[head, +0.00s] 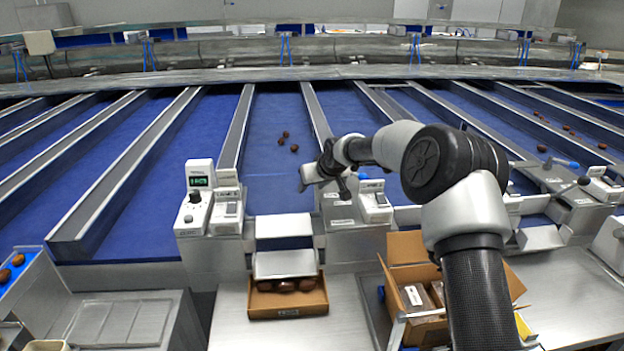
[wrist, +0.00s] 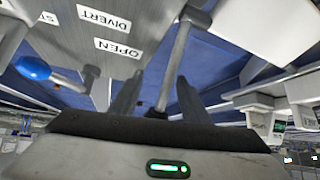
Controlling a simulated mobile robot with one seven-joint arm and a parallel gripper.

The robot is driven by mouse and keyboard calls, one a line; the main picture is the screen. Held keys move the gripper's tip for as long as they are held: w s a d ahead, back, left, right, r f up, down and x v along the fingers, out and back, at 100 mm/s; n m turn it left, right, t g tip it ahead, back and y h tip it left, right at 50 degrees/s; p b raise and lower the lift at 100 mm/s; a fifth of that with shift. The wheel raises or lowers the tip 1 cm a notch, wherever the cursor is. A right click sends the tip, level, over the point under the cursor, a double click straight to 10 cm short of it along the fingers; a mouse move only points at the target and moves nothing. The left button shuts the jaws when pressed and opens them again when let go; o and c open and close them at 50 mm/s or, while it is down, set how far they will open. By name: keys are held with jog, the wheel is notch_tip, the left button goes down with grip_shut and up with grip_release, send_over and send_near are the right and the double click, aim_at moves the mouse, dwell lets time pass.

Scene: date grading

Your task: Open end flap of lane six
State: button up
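My gripper (head: 322,178) is over the lane-end control housings in the head view. In the wrist view its two dark fingers (wrist: 158,95) stand apart, with a grey metal lever rod (wrist: 178,60) running between them. I cannot tell whether either finger touches the rod. A grey housing beside it carries upside-down labels DIVERT (wrist: 104,18) and OPEN (wrist: 118,47). In the head view a blue lane (head: 275,175) with several dates ends at a pale metal flap or chute plate (head: 284,264).
A blue-knobbed lever (wrist: 35,68) stands left of the fingers in the wrist view. In the head view, a control box with green display (head: 200,181) stands left of the chute. A carton of dates (head: 288,311) lies below; an open cardboard box (head: 407,250) is to its right.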

jog(key=b+v, duration=0.1)
jog(key=v, duration=1.7)
jog(key=shift+w+a+r, duration=0.15)
jog(key=shift+w, duration=0.05)
